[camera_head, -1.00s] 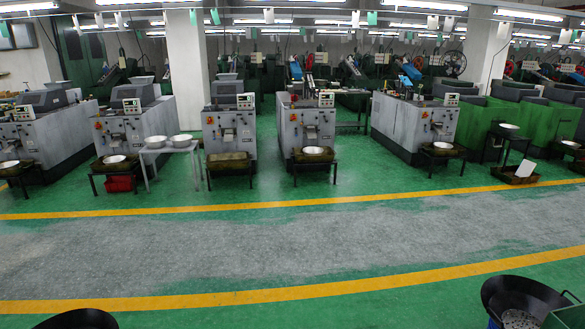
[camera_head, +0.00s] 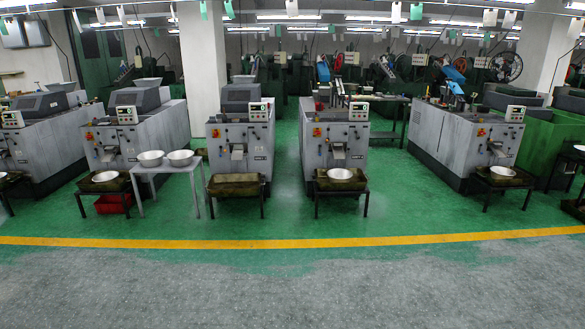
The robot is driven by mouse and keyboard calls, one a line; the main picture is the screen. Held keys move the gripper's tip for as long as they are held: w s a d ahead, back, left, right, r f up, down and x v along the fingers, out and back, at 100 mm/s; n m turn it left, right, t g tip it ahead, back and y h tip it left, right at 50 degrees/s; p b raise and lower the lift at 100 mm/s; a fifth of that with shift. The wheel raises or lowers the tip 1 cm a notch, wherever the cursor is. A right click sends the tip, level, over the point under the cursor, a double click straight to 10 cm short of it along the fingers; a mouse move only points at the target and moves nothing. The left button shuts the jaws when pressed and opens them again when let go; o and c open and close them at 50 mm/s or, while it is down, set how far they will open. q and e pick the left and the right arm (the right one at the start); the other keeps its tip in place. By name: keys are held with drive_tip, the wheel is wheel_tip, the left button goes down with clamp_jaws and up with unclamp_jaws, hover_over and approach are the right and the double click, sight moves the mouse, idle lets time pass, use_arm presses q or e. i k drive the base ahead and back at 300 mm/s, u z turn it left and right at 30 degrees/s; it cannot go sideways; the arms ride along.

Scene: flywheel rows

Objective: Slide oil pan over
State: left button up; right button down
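No gripper or arm of mine shows in the head view. Several brown oil pans rest on dark stands in front of the grey machines. One oil pan (camera_head: 236,186) in the middle has no bowl on it. The oil pan (camera_head: 341,181) to its right carries a white bowl (camera_head: 340,174). Another oil pan (camera_head: 105,182) at the left also holds a white bowl (camera_head: 105,176). An oil pan (camera_head: 503,178) at the right holds a white bowl (camera_head: 502,171).
A small grey table (camera_head: 166,169) with two white bowls stands between two machines. A red bin (camera_head: 113,204) is under the left stand. Grey machines (camera_head: 340,133) line the back. The floor ahead is open, crossed by a yellow line (camera_head: 300,243).

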sight(245, 184)
drive_tip(key=u, duration=0.35)
drive_tip(key=i, duration=3.25)
drive_tip(key=u, duration=0.7)
drive_tip(key=i, duration=2.1)
drive_tip(key=u, duration=0.35)
drive_tip(key=i, duration=0.7)
drive_tip(key=u, duration=0.05)
